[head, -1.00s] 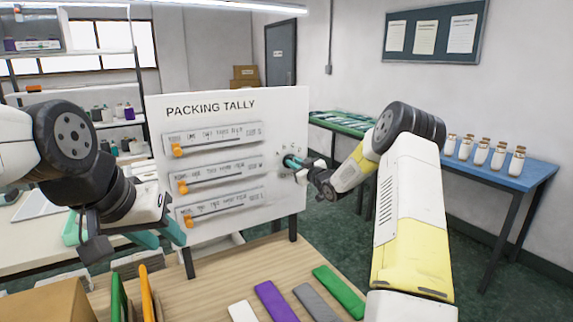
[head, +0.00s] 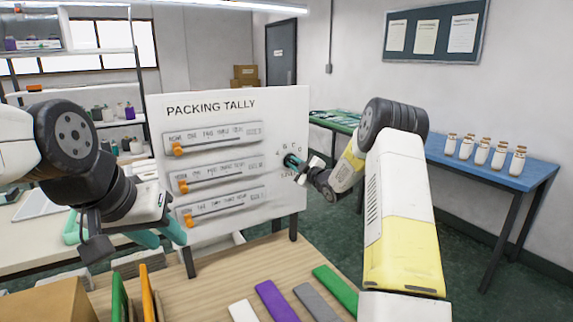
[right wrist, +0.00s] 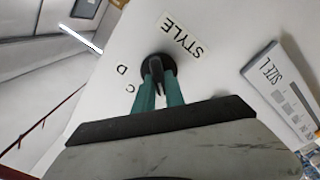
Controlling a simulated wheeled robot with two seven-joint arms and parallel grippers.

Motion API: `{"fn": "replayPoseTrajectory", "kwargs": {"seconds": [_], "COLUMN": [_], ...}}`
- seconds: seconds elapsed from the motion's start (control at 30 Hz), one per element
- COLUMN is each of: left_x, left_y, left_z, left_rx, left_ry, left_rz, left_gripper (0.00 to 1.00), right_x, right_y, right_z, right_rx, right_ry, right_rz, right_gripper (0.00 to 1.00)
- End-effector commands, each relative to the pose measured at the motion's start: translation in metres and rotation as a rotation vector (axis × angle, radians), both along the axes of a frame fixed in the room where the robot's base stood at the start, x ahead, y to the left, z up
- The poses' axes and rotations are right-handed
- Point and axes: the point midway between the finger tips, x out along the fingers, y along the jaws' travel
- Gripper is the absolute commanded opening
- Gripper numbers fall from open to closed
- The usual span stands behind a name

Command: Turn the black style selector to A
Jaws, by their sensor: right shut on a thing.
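The black style selector (right wrist: 158,66) is a round knob with a raised grip, on the right side of the white board (head: 235,225). In the right wrist view it shows beside the STYLE label and the letters C and D; A and B are not visible there. My right gripper (head: 295,162) is at the knob, its teal fingers (right wrist: 160,90) shut on the raised grip. I cannot tell which letter the selector points at. My left gripper (head: 160,236) is in front of the board's lower left, its teal fingers apart and empty.
The board carries several sliders with orange knobs (head: 183,187) left of the selector. Coloured strips (head: 277,301) lie on the wooden table (head: 240,270) below. A blue table (head: 500,172) with several white bottles stands at the right. A cardboard box (head: 45,300) is at the lower left.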

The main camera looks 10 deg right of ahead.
Motion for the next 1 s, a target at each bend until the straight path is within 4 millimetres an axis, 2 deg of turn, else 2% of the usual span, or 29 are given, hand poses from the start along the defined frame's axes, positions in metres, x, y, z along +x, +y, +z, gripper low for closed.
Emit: {"fn": "replayPoseTrajectory", "kwargs": {"seconds": [0.27, 0.67, 0.7, 0.8, 1.0], "left_x": [0.0000, 0.0000, 0.0000, 0.0000, 0.0000], "left_y": [0.0000, 0.0000, 0.0000, 0.0000, 0.0000], "left_z": [0.0000, 0.0000, 0.0000, 0.0000, 0.0000], "left_rx": [0.000, 0.000, 0.000, 0.000, 0.000], "left_ry": [0.000, 0.000, 0.000, 0.000, 0.000], "left_rz": [0.000, 0.000, 0.000, 0.000, 0.000], "left_gripper": [0.36, 0.36, 0.36, 0.36, 0.36], "right_x": [-0.0005, -0.0006, -0.0005, -0.0006, -0.0004], "right_y": [0.0005, 0.0003, 0.0002, 0.0003, 0.0004], "right_z": [-0.0011, -0.0015, -0.0016, -0.0015, -0.0010], "right_rx": [-0.064, -0.072, -0.072, -0.071, -0.071], "right_ry": [-0.025, -0.027, -0.027, -0.027, -0.028], "right_rz": [0.001, 0.000, 0.000, 0.000, 0.000], "right_gripper": [0.00, 0.00, 0.18, 0.36, 0.36]}}
